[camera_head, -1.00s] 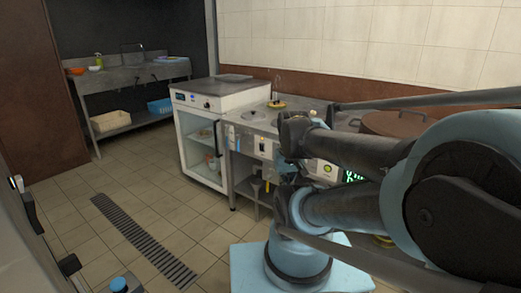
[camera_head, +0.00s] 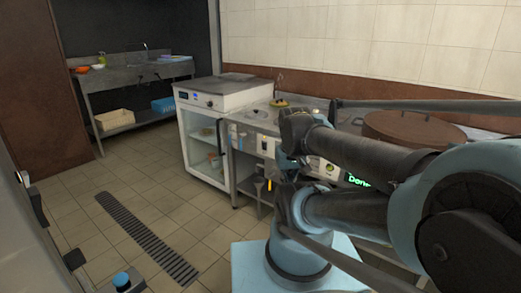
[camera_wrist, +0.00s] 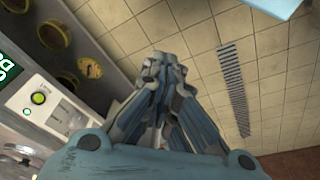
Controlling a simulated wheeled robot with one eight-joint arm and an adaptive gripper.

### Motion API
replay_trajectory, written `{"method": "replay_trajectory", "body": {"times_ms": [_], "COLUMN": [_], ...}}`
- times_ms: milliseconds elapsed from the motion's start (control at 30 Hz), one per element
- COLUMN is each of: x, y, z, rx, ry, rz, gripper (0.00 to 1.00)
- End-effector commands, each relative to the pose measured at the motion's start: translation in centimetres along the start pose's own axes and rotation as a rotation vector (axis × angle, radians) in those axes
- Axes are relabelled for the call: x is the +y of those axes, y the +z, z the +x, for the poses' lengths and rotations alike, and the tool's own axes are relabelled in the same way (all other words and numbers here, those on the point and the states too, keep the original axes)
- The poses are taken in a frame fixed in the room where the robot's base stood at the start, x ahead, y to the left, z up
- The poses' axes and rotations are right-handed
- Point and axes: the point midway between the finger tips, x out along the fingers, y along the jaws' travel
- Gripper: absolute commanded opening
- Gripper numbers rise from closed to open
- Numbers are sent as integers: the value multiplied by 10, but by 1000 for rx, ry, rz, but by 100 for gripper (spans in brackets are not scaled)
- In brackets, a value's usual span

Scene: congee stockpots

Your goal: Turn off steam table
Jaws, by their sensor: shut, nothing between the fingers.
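In the head view, a steel counter (camera_head: 262,119) runs along the back wall, with control panels on its front. I cannot tell for sure which unit is the steam table. One white panel (camera_head: 324,169) has a green round button, and a green lit display (camera_head: 357,181) sits to its right. In the wrist view, the white panel (camera_wrist: 50,104) with its lit green button (camera_wrist: 38,98) is left of my gripper (camera_wrist: 164,62). The gripper is shut and empty, apart from the panel and over the floor. In the head view, my arm hides much of the counter front.
A white appliance (camera_head: 225,92) with a small blue display stands on a glass-door cabinet (camera_head: 203,148). A brown round lid (camera_head: 400,126) is at the right. Several pots (camera_wrist: 55,36) sit on a shelf below the panel. The tiled floor (camera_head: 205,235) is open, with a drain grate (camera_head: 145,236).

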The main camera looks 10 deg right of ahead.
Motion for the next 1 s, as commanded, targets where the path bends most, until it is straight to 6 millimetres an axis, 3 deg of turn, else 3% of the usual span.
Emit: {"method": "replay_trajectory", "body": {"times_ms": [533,1000], "x": [20,26], "y": [-83,-165], "z": [-16,-13], "rx": [-8,-46], "ry": [141,272], "rz": [-427,-815], "gripper": [0,0]}}
